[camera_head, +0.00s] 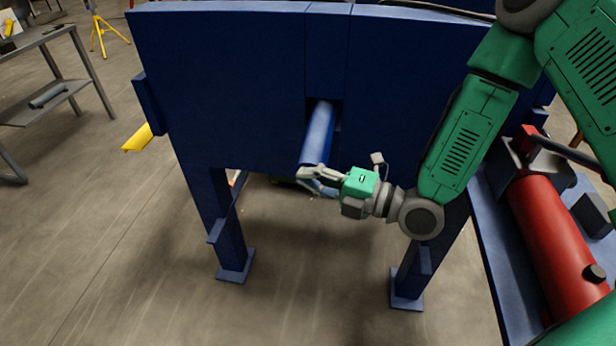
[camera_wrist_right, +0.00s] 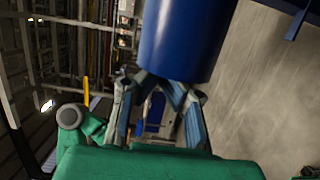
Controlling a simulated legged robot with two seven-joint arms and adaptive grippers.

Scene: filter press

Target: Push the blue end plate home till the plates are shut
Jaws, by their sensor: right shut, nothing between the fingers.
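A large blue upright plate (camera_head: 230,85) on two blue legs fills the middle of the head view. I cannot tell whether it is the end plate itself or the frame in front of it. A blue round bar (camera_head: 319,135) sticks out towards me through an opening in it. My right gripper (camera_head: 305,178) is shut and empty at the near end of this bar. In the right wrist view the fingers (camera_wrist_right: 160,85) are right by the bar's lower end (camera_wrist_right: 182,45), seemingly touching it. The filter plates behind are hidden. My left gripper is not in view.
A red cylinder (camera_head: 555,245) lies on a blue base at the right, close to my right arm. A yellow bar (camera_head: 138,138) juts out at the left of the blue plate. A grey table (camera_head: 30,38) stands far left. The floor in front is clear.

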